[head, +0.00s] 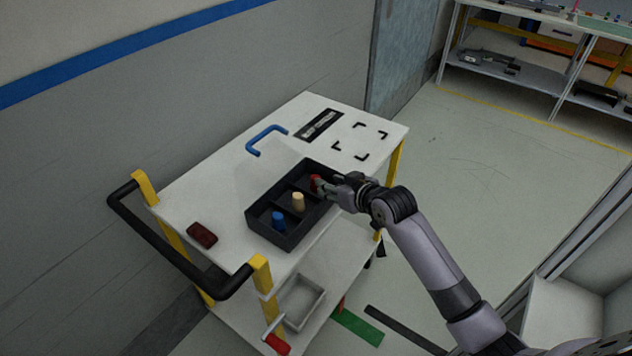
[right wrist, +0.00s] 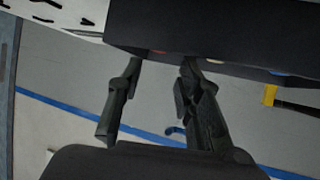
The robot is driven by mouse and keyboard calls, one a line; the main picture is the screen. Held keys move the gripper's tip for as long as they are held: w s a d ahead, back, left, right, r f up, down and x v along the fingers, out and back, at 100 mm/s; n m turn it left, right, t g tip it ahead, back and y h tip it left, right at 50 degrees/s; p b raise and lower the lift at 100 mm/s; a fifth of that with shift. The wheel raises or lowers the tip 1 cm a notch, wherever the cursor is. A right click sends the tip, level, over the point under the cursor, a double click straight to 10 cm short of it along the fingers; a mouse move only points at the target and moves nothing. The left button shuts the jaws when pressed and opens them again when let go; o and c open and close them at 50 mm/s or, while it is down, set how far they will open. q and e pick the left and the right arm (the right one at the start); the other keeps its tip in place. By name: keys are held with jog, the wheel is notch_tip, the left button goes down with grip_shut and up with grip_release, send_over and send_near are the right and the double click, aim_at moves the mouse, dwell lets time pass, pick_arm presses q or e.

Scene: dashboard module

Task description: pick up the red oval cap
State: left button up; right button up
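The red oval cap (head: 315,181) stands in the far compartment of a black divided tray (head: 262,224), partly hidden by my right gripper. My right gripper (head: 324,185) reaches over the tray's right side, its fingertips close beside the cap. In the right wrist view the gripper (right wrist: 163,66) has its two fingers apart, with a sliver of the red cap (right wrist: 159,52) showing between them at the tray's rim. Contact with the cap cannot be made out. My left gripper is not in view.
A tan peg (head: 298,202) and a blue peg (head: 278,220) stand in the tray's other compartments. A blue handle (head: 266,138) and a dark red block (head: 202,235) lie on the white cart top (head: 215,194). A black push bar (head: 165,242) edges its left end.

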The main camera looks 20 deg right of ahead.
jog(key=shift+p+x, duration=0.55)
jog(key=shift+x, duration=2.9)
jog(key=shift+d+f, duration=0.15)
jog(key=shift+d, duration=0.1)
jog(key=shift+c, duration=0.2)
jog(key=c, duration=0.7)
